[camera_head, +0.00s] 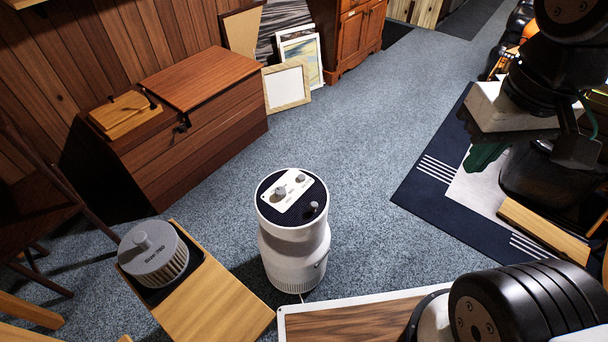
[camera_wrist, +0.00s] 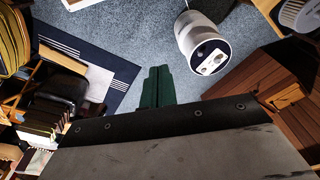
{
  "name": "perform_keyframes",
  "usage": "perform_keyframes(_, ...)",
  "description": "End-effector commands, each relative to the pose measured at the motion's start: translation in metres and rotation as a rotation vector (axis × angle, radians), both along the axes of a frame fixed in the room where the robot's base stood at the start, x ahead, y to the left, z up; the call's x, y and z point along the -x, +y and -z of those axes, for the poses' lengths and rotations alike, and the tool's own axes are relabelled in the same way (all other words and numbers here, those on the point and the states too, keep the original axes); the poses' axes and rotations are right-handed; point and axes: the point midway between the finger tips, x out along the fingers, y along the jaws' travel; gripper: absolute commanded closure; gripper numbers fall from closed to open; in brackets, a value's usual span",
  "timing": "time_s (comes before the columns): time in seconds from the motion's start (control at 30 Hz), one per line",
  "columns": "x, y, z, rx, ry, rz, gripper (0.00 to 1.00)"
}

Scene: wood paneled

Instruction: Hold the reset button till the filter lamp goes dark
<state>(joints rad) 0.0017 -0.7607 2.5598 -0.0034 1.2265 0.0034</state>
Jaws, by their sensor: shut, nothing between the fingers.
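A white round air purifier (camera_head: 292,250) stands upright on the carpet in the middle of the head view. Its dark top carries a pale control panel (camera_head: 285,190) with two grey knobs, and another small grey knob (camera_head: 314,207) sits near the rim. I cannot tell which part is the reset button, and no lit lamp is clear. The purifier also shows in the wrist view (camera_wrist: 203,42), beyond and right of the fingers. My gripper (camera_head: 487,155) is at the right of the head view, well apart from the purifier. Its green fingers (camera_wrist: 158,87) are shut and empty.
A grey canister (camera_head: 153,256) stands on a wooden-topped piece (camera_head: 210,305) left of the purifier. A wood-topped surface with a pale edge (camera_head: 350,318) lies in front. A wooden chest (camera_head: 195,130) stands behind left. Carpet between the purifier and the navy rug (camera_head: 430,185) is clear.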

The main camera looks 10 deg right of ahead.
Motion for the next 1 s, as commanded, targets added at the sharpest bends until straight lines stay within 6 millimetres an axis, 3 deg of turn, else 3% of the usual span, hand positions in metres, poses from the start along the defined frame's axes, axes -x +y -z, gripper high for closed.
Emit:
perform_keyframes(0.17, -0.028, -0.001, 0.004, -0.003, -0.025, 0.087, 1.0)
perform_keyframes(0.27, -0.066, 0.001, 0.012, -0.014, -0.066, 0.211, 1.0)
perform_keyframes(0.47, -0.166, 0.016, 0.045, -0.088, -0.183, 0.525, 1.0)
perform_keyframes(0.7, -0.273, 0.052, 0.111, -0.267, -0.293, 0.882, 1.0)
perform_keyframes(0.87, -0.329, 0.084, 0.169, -0.434, -0.32, 1.106, 1.0)
perform_keyframes(1.0, -0.364, 0.117, 0.227, -0.601, -0.3, 1.292, 1.0)
